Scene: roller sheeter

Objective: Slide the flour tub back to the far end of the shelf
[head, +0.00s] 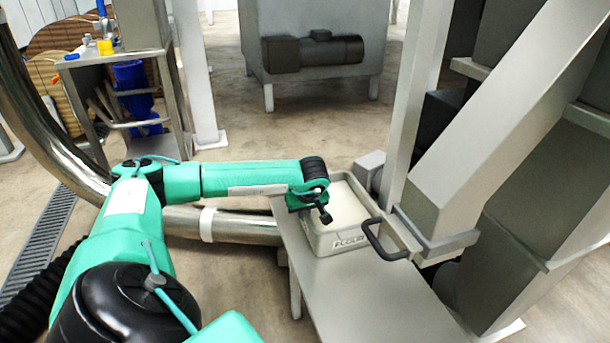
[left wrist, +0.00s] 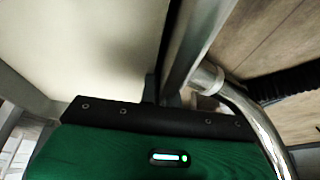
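The flour tub (head: 349,240) is a pale grey box with "FLOUR" on its near side and a cream-coloured top or filling. It stands on the far part of a grey metal shelf (head: 375,300). My left gripper (head: 322,208) is at the tub's left rim, pointing down and toward it. In the left wrist view the cream surface (left wrist: 85,45) fills the upper left, and a grey wall (left wrist: 196,45) runs up past the small dark fingers (left wrist: 158,90). The fingertips are mostly hidden, so I cannot tell whether they close on the rim. My right gripper is not in view.
A black handle (head: 384,243) stands at the tub's near right corner. Grey machine columns (head: 420,110) rise close to the right of the shelf. A shiny pipe (head: 235,224) runs left of the shelf. The near shelf surface is bare.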

